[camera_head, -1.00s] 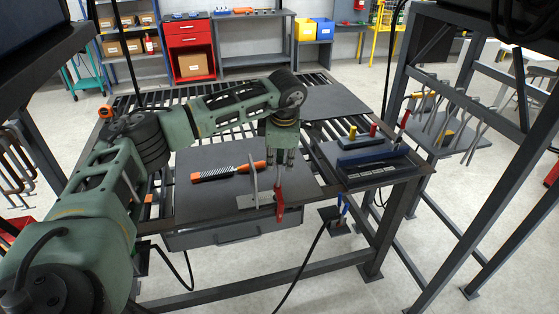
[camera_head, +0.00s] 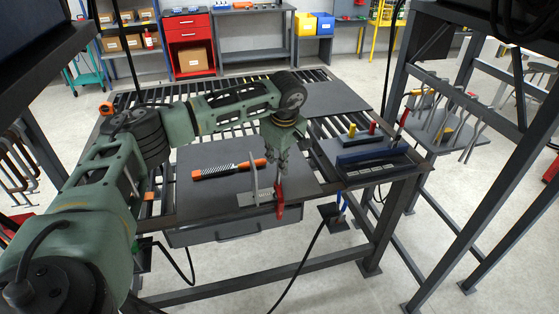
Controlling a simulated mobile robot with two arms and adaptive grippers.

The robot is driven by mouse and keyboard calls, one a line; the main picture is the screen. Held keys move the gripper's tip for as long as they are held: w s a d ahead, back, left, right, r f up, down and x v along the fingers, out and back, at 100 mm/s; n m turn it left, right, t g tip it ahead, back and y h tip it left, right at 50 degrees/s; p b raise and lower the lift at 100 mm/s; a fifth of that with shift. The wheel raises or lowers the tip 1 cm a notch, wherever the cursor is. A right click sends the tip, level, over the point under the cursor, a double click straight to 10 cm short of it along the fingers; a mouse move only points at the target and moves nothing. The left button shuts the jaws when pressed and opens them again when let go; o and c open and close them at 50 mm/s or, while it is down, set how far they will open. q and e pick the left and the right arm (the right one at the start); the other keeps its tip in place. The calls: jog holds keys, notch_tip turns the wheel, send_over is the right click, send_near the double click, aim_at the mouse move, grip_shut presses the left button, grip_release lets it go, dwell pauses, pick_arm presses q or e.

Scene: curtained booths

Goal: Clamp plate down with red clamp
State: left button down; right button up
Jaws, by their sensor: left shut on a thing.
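The red clamp (camera_head: 280,199) is at the front edge of the workbench, with its red part hanging upright over the edge. A grey metal bar (camera_head: 254,182) stands just left of it, and I cannot tell whether it is part of the clamp. A small light-grey plate (camera_head: 246,199) lies flat on the dark bench top at the front edge, beside and partly behind the clamp. My left gripper (camera_head: 279,180) points down from above and is shut on the clamp's upper part. The exact contact between clamp and plate is too small to tell. My right gripper is not in view.
A tray with a blue bar (camera_head: 372,156) and coloured-handled tools stands on the right. A drawer (camera_head: 228,230) is below the bench edge. A dark rack frame (camera_head: 492,200) stands at right.

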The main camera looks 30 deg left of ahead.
pick_arm(q)
jog(key=m+p, duration=0.1)
jog(key=m, duration=0.4)
jog(key=shift+d, duration=0.2)
jog(key=m, duration=0.5)
jog(key=shift+s+d+f, duration=0.1)
jog(key=shift+f, duration=0.05)
jog(key=c, duration=1.7)
grip_release()
jog(key=shift+d, duration=0.1)
jog(key=shift+c, duration=0.2)
jog(key=shift+r, duration=0.2)
